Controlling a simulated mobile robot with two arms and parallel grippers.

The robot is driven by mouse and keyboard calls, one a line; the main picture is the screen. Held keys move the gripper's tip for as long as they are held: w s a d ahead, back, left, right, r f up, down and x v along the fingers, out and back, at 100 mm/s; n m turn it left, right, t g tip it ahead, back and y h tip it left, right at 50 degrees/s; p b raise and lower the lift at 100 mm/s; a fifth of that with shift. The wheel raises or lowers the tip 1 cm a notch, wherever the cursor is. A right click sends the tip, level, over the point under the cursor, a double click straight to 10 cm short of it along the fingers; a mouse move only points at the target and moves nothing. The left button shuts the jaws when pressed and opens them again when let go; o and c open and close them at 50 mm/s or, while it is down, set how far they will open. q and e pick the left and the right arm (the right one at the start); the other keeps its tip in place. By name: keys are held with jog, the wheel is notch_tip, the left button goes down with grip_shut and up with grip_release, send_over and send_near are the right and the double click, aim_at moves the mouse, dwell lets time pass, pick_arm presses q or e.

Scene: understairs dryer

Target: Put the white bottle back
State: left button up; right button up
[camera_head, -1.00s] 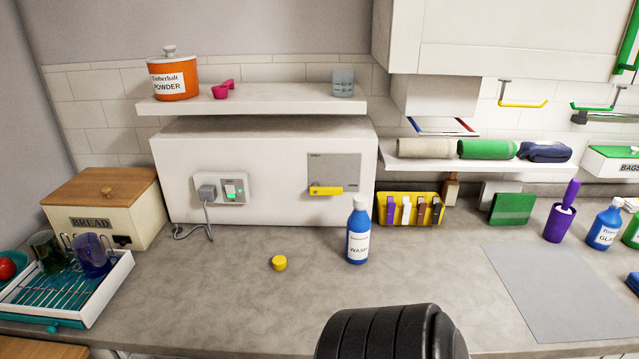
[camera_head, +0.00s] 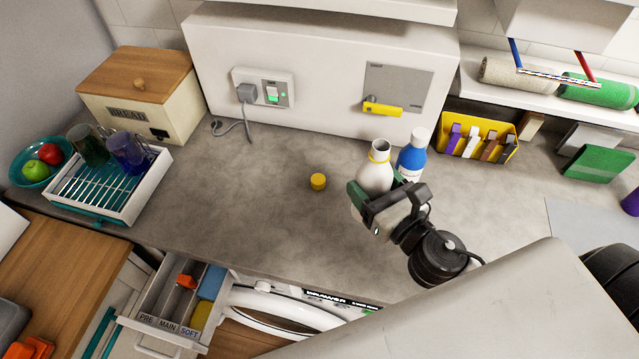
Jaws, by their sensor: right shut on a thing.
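The white bottle (camera_head: 376,168) stands upright with an open top and a yellow ring at its neck. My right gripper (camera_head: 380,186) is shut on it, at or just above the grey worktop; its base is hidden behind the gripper. The blue wash bottle (camera_head: 411,157) with a white cap stands close on its right, partly behind the gripper. A yellow cap (camera_head: 318,182) lies on the worktop to the left of the white bottle. My left gripper is not in view.
The open detergent drawer (camera_head: 180,300), marked PRE, MAIN and SOFT, juts out at the lower left. A dish rack (camera_head: 108,190) and bread box (camera_head: 140,95) stand at left. A yellow caddy (camera_head: 480,137) stands at right. The middle of the worktop (camera_head: 250,210) is clear.

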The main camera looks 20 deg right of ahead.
jog(key=w+a+f, duration=0.2)
jog(key=a+f, duration=0.1)
jog(key=w+a+f+b, duration=0.1)
jog(key=w+a+f, duration=0.1)
jog(key=a+f, duration=0.1)
jog(key=w+a+f+b, duration=0.1)
jog(key=w+a+f, duration=0.1)
jog(key=a+f, duration=0.1)
jog(key=shift+w+a+f, duration=0.25)
jog(key=shift+w+f, duration=0.15)
jog(key=shift+f, duration=0.15)
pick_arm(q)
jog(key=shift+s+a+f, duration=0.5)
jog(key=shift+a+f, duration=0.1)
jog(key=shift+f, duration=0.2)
